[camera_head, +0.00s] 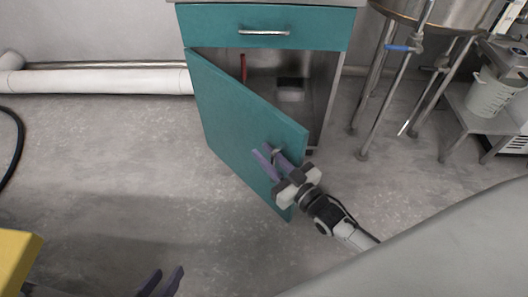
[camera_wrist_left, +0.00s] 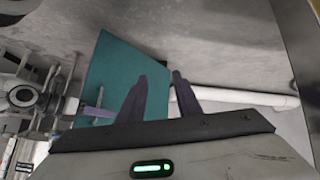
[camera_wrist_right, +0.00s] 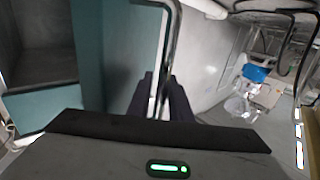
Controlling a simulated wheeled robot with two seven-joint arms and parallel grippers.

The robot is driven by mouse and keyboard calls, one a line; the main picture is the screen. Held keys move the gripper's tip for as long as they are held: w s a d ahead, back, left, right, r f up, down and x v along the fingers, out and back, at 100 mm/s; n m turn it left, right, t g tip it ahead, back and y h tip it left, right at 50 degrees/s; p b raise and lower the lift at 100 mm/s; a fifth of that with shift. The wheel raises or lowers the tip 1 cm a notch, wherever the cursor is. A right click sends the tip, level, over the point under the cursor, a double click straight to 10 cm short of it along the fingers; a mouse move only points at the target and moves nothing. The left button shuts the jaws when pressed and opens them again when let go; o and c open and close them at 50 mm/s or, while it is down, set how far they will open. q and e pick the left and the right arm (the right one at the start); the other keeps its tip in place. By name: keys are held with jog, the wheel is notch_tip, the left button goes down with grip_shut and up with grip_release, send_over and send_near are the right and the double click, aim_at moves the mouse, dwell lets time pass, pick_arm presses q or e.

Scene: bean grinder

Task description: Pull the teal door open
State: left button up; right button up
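The teal door (camera_head: 235,125) of the cabinet stands partly open, hinged on its left side and swung outward. It also shows in the left wrist view (camera_wrist_left: 115,75) and the right wrist view (camera_wrist_right: 120,55). My right gripper (camera_head: 265,152) is at the door's free edge. In the right wrist view its fingers (camera_wrist_right: 160,85) lie on both sides of the metal door handle (camera_wrist_right: 172,40) and look closed on it. My left gripper (camera_head: 163,277) is open and empty, low over the floor at the bottom of the head view. Its fingers (camera_wrist_left: 160,82) are apart in the left wrist view.
A teal drawer (camera_head: 265,28) with a metal handle sits shut above the opening. A dark box (camera_head: 291,88) and a red item (camera_head: 243,67) are inside the cabinet. A metal stand (camera_head: 385,85) is at the right. White pipe (camera_head: 100,81) runs along the wall. The floor left of the door is clear.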

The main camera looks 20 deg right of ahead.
jog(key=p+v, duration=0.2)
jog(key=v, duration=0.7)
jog(key=shift+s, duration=0.2)
